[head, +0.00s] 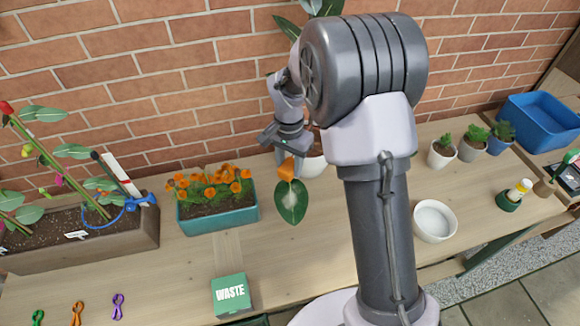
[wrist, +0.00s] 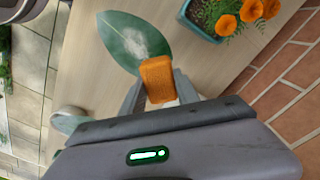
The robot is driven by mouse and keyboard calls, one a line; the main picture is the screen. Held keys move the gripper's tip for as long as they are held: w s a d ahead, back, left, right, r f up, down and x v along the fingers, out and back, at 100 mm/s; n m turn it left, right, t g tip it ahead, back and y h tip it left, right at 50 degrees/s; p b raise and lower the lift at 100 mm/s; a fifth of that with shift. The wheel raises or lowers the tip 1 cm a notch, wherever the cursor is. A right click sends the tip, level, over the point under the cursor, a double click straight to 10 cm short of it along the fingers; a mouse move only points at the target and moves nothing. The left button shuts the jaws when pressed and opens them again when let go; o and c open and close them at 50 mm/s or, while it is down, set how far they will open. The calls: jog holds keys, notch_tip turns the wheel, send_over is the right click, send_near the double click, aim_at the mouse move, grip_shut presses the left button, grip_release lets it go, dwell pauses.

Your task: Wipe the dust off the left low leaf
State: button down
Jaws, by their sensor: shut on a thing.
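My gripper (head: 285,151) is shut on an orange sponge (wrist: 158,80), which also shows in the head view (head: 287,168). A broad green leaf (head: 291,203) hangs low in front of a white pot (head: 312,166), just below the sponge. In the wrist view the leaf (wrist: 122,38) carries a whitish dust patch (wrist: 145,42) near its middle. The sponge overlaps the leaf's edge there; I cannot tell whether they touch. My arm hides most of the plant and part of the pot. Other leaves (head: 287,27) show above my arm.
A teal planter of orange flowers (head: 218,218) stands left of the leaf. A long brown planter (head: 140,238) is farther left. A green waste box (head: 232,294) sits at the front. A white bowl (head: 434,220) and small potted plants (head: 441,152) are at right.

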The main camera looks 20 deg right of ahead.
aim_at(290, 165)
jog(key=shift+r, duration=0.6)
notch_tip(290, 165, up, 3)
jog(key=p, duration=0.2)
jog(key=shift+r+p, duration=0.15)
jog(key=shift+p, duration=0.15)
jog(key=shift+s, duration=0.1)
